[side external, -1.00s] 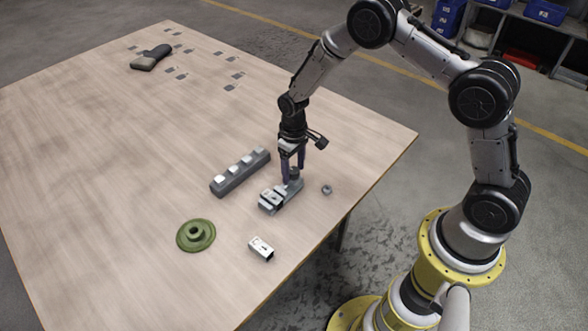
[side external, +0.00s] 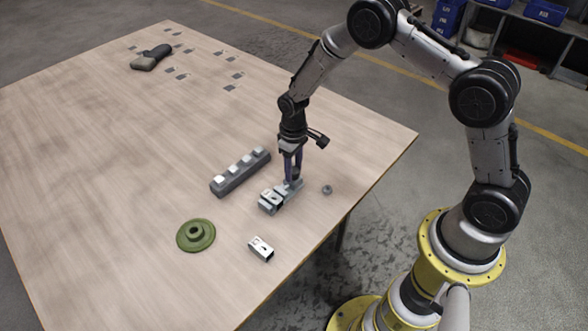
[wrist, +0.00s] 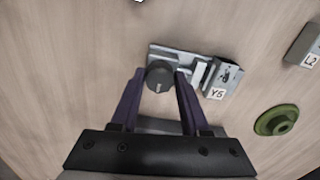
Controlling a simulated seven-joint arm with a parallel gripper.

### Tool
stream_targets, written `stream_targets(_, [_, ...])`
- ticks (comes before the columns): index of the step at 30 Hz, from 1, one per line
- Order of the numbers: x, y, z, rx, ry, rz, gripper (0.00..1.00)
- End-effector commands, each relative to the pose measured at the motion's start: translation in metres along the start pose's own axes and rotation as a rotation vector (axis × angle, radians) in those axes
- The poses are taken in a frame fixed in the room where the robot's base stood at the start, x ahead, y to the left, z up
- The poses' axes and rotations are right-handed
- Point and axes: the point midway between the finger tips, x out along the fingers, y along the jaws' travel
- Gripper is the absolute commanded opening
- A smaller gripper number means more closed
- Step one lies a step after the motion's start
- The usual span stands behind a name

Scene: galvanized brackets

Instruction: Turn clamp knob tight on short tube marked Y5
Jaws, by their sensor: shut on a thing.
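A short tube marked Y5 (wrist: 222,78) sits at the right end of a grey metal clamp fixture (wrist: 183,53) on the table. The fixture also shows in the side view (side external: 282,197). A dark round clamp knob (wrist: 159,77) is at the fixture's other end. My gripper (wrist: 159,73) points down over the fixture, its two purple fingers shut on the knob's opposite sides. In the side view, my gripper (side external: 293,178) mostly hides the knob.
A grey strip with several pale blocks (side external: 240,172) lies just left of the fixture. A green flanged disc (side external: 196,235) and a loose bracket piece (side external: 261,249), marked L2 in the wrist view (wrist: 306,45), lie nearer the front. A small grey round part (side external: 327,189) lies right, towards the table edge.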

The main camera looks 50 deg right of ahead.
Motion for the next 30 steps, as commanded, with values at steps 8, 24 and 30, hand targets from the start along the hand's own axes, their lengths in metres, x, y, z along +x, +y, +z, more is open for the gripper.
stream_targets(8, [0.0000, 0.0000, 0.0000, 0.029, 0.000, 0.000, 0.00])
stream_targets(24, [0.0002, -0.0001, 0.0002, 0.705, -0.001, 0.000, 0.00])
stream_targets(30, [0.0002, -0.0001, 0.0003, 0.965, -0.001, 0.000, 0.00])
